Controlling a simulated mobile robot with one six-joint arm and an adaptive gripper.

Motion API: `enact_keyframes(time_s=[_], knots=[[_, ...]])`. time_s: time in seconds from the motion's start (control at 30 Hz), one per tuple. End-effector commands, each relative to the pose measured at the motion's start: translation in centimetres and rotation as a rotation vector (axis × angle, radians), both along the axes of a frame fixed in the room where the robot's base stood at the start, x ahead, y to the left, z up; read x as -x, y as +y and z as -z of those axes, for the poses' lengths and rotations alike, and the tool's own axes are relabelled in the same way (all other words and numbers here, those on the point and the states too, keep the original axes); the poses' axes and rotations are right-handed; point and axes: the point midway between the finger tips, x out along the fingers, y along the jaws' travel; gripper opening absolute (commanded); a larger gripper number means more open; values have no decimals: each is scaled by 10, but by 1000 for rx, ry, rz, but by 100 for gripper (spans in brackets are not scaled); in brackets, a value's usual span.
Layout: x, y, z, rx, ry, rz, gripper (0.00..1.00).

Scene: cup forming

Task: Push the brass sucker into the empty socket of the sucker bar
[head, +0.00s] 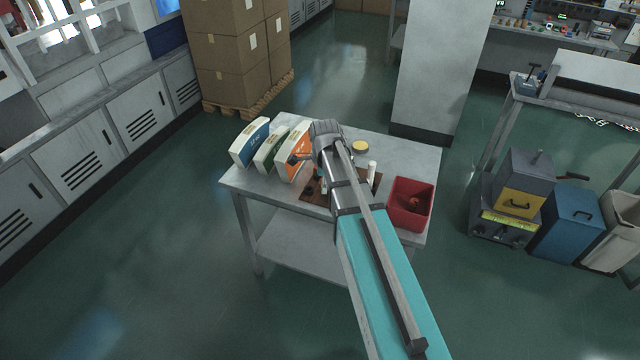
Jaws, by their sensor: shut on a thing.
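My arm reaches over the grey table (405,160) from the lower right. My gripper (302,159) shows only in part, as a small dark shape left of the wrist, low over the table beside the orange-fronted box. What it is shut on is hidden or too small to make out. A brown board (312,192) lies under the arm with small dark and pale parts on it. The arm covers much of it. I cannot make out the sucker bar, its empty socket or the brass sucker.
A blue-fronted box (250,143), a green-fronted one (270,148) and an orange-fronted one (295,150) stand at the table's left. A yellow-topped round tin (360,147), a white cylinder (372,170) and a red bin (409,204) stand right of my arm. The table's back right is clear.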

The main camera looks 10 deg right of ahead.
Motion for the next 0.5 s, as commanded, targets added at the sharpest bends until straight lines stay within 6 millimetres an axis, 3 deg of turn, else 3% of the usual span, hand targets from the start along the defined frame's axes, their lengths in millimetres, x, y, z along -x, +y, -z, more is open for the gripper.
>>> enact_keyframes(time_s=[0.27,0.5], knots=[[0,0,-1,0,0,0,0],[0,0,-18,0,0,0,0]])
